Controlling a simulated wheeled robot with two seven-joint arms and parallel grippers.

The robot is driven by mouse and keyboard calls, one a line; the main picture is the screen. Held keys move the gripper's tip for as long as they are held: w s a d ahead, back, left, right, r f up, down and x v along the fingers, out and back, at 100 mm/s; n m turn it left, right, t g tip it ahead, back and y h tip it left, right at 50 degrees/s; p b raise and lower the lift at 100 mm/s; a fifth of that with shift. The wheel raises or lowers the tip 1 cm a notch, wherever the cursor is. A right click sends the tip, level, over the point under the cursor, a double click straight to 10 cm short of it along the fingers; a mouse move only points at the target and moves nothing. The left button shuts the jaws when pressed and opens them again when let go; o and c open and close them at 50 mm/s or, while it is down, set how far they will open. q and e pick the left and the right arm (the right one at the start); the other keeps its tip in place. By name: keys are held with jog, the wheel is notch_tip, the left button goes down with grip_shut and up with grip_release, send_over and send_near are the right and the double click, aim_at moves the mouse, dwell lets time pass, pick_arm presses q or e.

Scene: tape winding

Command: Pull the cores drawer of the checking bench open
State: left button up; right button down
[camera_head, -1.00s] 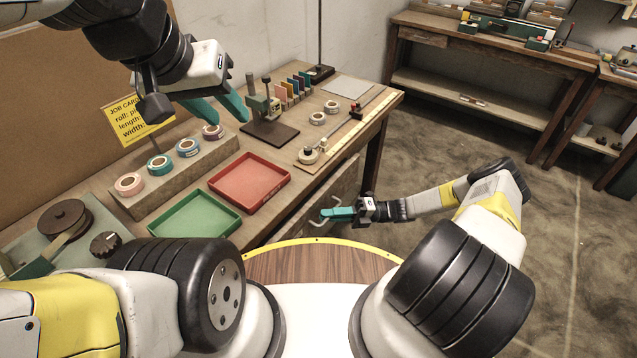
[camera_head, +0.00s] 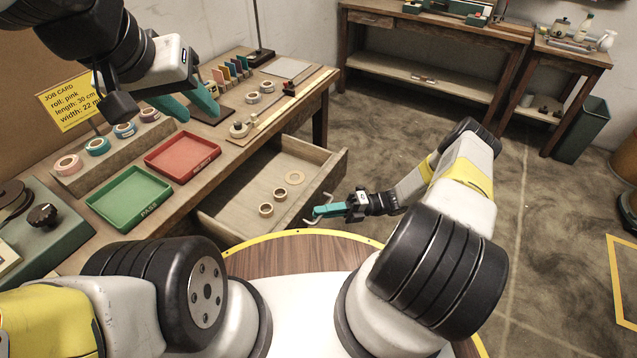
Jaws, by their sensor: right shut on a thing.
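The cores drawer (camera_head: 240,185) of the checking bench (camera_head: 232,133) stands pulled out from under the bench top. Several ring-shaped cores (camera_head: 280,194) lie on its floor. My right gripper (camera_head: 318,211) is shut on the drawer's handle (camera_head: 326,200), a pale bar at the front panel; the fingers hide part of it. My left gripper (camera_head: 190,106) is raised over the bench, its two teal fingers apart and nothing between them.
A green PASS tray (camera_head: 130,200) and a red tray (camera_head: 182,153) sit on the bench. Tape rolls (camera_head: 97,146) stand on a block behind them. A yellow job card (camera_head: 72,102) is at the back left. Open floor (camera_head: 400,130) lies right of the bench.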

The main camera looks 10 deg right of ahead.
jog(key=shift+s+d, duration=0.3)
jog(key=shift+d, duration=0.1)
jog(key=c, duration=1.8)
grip_release()
jog(key=v, duration=0.7)
jog(key=shift+w+d, duration=0.1)
jog(key=shift+d, duration=0.3)
